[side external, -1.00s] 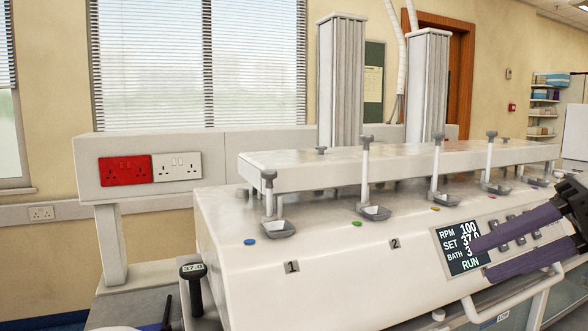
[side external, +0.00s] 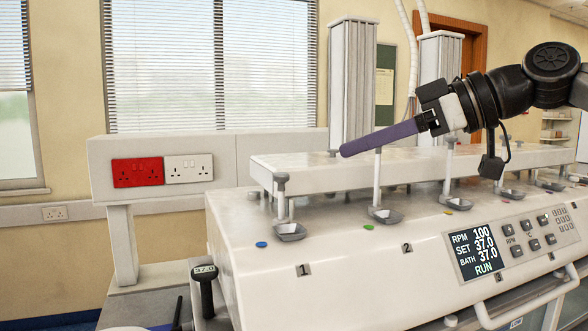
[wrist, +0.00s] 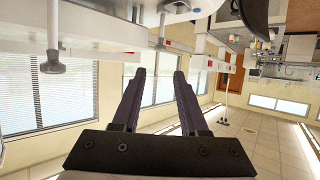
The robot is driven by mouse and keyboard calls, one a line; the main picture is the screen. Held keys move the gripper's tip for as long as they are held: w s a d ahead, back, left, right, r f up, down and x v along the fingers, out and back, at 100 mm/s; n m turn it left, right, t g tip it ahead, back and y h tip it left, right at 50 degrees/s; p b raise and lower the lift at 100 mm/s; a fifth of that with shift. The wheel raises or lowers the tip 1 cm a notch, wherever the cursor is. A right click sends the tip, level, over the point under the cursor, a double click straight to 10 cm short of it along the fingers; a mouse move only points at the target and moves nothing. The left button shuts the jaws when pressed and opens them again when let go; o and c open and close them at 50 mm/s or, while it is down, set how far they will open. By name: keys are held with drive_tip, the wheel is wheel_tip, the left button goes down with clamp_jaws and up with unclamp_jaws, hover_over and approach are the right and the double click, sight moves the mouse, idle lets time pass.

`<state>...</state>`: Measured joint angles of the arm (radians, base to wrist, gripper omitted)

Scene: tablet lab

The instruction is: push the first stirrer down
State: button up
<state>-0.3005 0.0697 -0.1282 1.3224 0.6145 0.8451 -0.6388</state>
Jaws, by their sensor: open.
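The first stirrer (side external: 281,200) stands above the label 1 at the left end of the machine. It has a grey cap on an upright pale shaft, with a grey dish (side external: 291,232) at its foot. My gripper (side external: 345,151) is raised, its long purple fingers pointing left and slightly down. In the picture its tips are right of and above the first stirrer's cap, apart from it. In the wrist view my gripper (wrist: 160,71) is open and empty. A grey-capped shaft shows at upper left there; I cannot tell which stirrer it is.
The second stirrer's shaft (side external: 377,180) stands below the fingers, its cap hidden behind them. More stirrers continue rightwards along the white bar (side external: 320,172). Two tall ribbed columns rise behind. The display panel (side external: 476,252) reads RUN. Space left of the first stirrer is clear.

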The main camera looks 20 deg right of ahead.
drive_tip(key=x, duration=1.1)
drive_tip(key=shift+f, duration=0.1)
clamp_jaws()
idle(1.1)
